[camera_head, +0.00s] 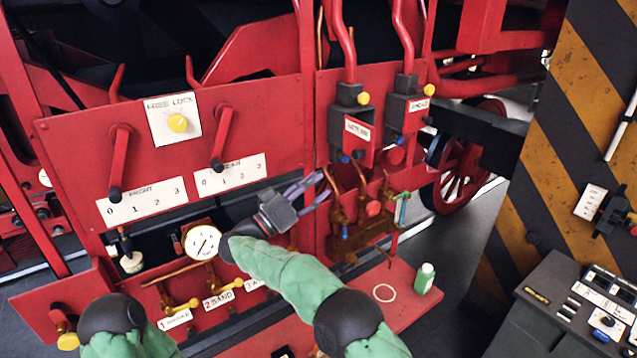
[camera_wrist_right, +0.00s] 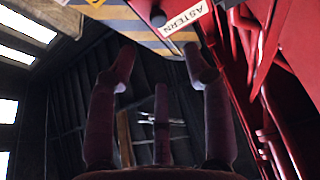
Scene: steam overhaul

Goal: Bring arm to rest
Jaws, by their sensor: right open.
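My right gripper (camera_head: 320,188) is in front of the red panel, just left of the copper pipe fittings (camera_head: 362,225). Its fingers point to the right and slightly up. In the right wrist view the gripper (camera_wrist_right: 160,62) is open, with nothing between its spread fingers. My right arm, in a green sleeve, reaches up from the bottom middle. Part of my left arm shows at the bottom left; its gripper is out of view.
The red control panel has two levers (camera_head: 222,138), a yellow knob (camera_head: 178,123) and a gauge (camera_head: 203,242). A green bottle (camera_head: 424,279) and a pale ring (camera_head: 384,293) are on the red shelf (camera_head: 345,290). A grey console (camera_head: 545,318) stands at right.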

